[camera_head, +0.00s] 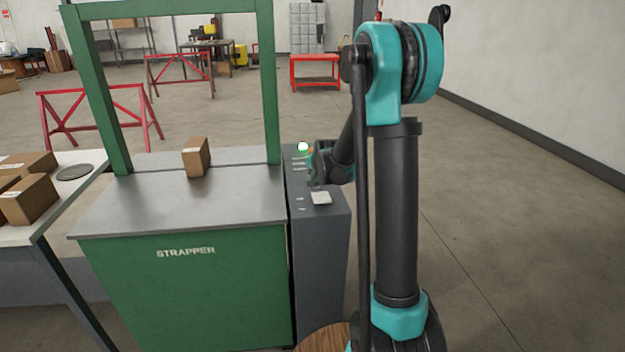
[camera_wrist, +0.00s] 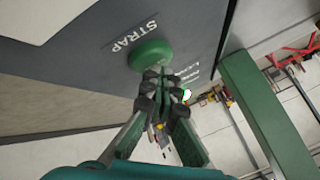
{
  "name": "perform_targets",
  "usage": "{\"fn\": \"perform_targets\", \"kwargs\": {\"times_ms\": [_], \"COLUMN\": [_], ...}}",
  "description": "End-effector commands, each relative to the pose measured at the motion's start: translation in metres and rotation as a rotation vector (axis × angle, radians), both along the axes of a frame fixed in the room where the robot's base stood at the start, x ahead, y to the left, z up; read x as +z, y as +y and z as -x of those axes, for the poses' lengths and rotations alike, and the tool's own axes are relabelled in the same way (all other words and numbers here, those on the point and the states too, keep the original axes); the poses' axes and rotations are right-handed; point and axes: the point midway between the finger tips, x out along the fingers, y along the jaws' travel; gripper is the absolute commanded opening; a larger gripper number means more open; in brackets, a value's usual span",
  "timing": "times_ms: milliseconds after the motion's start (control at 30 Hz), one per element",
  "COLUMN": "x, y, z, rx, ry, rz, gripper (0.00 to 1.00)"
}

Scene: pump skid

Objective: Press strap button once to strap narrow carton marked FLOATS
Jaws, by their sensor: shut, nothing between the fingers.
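A narrow brown carton (camera_head: 197,158) stands upright on the strapper's metal top (camera_head: 180,205), near the green arch (camera_head: 270,90). Its marking is too small to read, and I see no strap on it. The round green strap button (camera_wrist: 150,52) is on the dark control panel (camera_wrist: 85,60), beside the word STRAP, in the wrist view. My gripper (camera_wrist: 155,76) is shut and empty, its fingertips at the button's edge. I cannot tell whether they touch it. In the head view my gripper (camera_head: 317,170) is over the panel and the button is hidden.
A lit green-white lamp (camera_head: 303,147) is on the panel, close to my gripper. A pale square (camera_head: 320,198) lies on the panel's near part. More cartons (camera_head: 30,198) sit on a table at the left. Red barriers (camera_head: 100,120) stand on the floor behind.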

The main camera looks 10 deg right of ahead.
Motion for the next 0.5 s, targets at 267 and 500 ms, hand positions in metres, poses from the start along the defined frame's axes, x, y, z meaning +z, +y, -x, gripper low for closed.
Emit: {"fn": "perform_targets", "kwargs": {"times_ms": [267, 500], "x": [0.014, 0.017], "y": [0.000, 0.000], "z": [0.000, 0.000], "rx": [0.000, 0.000], "ry": [0.000, 0.000], "rz": [0.000, 0.000], "gripper": [0.00, 0.00]}}
